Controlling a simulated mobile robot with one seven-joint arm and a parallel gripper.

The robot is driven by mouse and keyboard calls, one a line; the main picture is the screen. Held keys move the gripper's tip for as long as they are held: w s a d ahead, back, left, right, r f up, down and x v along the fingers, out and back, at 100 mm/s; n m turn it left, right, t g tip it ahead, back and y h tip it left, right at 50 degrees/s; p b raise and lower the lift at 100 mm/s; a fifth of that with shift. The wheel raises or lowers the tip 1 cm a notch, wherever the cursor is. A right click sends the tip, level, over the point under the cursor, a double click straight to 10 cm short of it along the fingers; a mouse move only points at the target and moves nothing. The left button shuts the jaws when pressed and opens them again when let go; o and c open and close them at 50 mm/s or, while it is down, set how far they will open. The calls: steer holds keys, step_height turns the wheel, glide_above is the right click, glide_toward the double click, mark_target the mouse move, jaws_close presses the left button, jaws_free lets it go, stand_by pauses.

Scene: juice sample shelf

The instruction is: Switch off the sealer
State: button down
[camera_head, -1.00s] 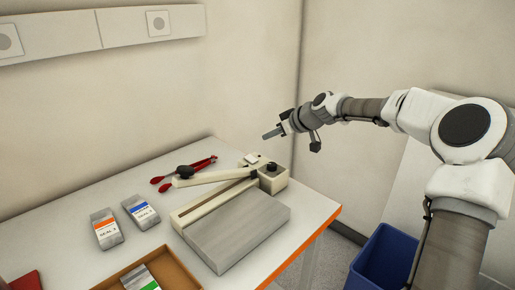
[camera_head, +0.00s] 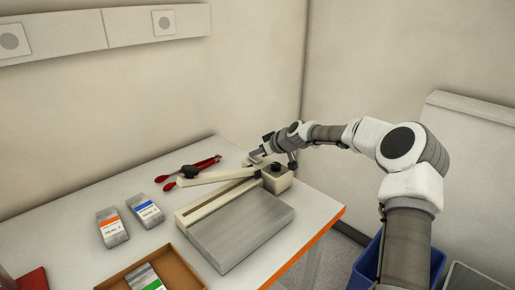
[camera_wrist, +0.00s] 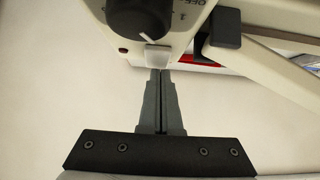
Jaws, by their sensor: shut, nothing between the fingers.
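The sealer (camera_head: 238,230) stands on the table, with a grey plate, a cream lever arm and a control box (camera_head: 280,181) at its back right. In the wrist view the box (camera_wrist: 105,12) carries a black dial (camera_wrist: 140,18), part of an "OFF" marking, a small dark red spot (camera_wrist: 122,50) and a pale switch-like piece (camera_wrist: 157,56) at its edge. My gripper (camera_head: 256,154) is at the back side of the box. In the wrist view its shut, empty fingers (camera_wrist: 160,72) end right at the pale piece; I cannot tell if they touch it.
Red-handled pliers (camera_head: 190,172) lie left of the sealer. Two grey packs with orange (camera_head: 112,229) and blue (camera_head: 145,210) labels lie on the table. A brown tray (camera_head: 187,262) holds a green-labelled pack. A blue bin (camera_head: 367,262) stands on the floor at right.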

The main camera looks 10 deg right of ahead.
steer(key=shift+a+p, duration=0.15)
steer(key=shift+p, duration=0.15)
steer(key=shift+w+f+g, duration=0.1)
steer(key=shift+f+g, duration=0.15)
steer(key=shift+g, duration=0.05)
steer(key=shift+w+a+r, duration=0.25)
steer(key=shift+w+a, duration=0.15)
steer(key=shift+w, duration=0.25)
